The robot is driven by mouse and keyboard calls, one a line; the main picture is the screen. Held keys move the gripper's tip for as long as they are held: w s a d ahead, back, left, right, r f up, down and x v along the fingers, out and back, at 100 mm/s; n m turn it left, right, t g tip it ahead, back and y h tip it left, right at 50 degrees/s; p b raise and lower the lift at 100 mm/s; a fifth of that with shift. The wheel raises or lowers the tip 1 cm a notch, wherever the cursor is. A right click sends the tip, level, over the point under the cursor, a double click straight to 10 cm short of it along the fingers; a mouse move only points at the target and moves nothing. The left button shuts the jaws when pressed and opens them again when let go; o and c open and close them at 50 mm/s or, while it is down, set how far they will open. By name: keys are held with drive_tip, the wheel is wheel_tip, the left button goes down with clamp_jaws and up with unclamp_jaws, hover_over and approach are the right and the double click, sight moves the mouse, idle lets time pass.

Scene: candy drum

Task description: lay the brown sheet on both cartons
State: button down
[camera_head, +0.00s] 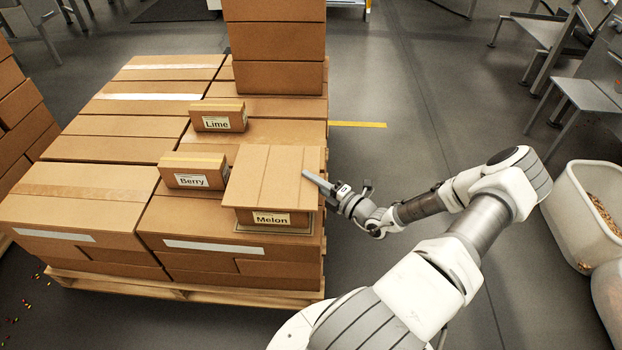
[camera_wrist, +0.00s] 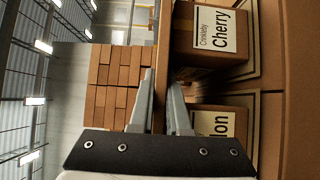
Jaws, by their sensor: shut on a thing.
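The brown sheet (camera_head: 272,175) is flat and roughly level over the Melon carton (camera_head: 271,219) in the head view. In the wrist view the sheet (camera_wrist: 164,45) shows edge-on between my fingers. The Cherry carton (camera_wrist: 209,55) and the Melon carton (camera_wrist: 218,126) stand side by side there, just under the sheet. Cherry is hidden beneath the sheet in the head view. My gripper (camera_head: 318,184) is shut on the sheet's right edge; it also shows in the wrist view (camera_wrist: 161,105). I cannot tell whether the sheet bears fully on both cartons.
The Berry carton (camera_head: 193,171) stands close left of the sheet, and the Lime carton (camera_head: 217,117) farther back. All stand on large boxes (camera_head: 75,190) on a pallet (camera_head: 190,291). A tall box stack (camera_head: 275,55) rises behind. The floor right of the pallet is open up to a white bin (camera_head: 590,215).

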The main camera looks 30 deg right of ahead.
drive_tip(key=shift+f, duration=0.3)
drive_tip(key=c, duration=0.9)
unclamp_jaws()
drive_tip(key=shift+r, duration=0.15)
drive_tip(key=p+v, duration=0.2)
drive_tip(key=v, duration=1)
drive_tip(key=shift+r+p, duration=0.4)
drive_tip(key=shift+r, duration=0.05)
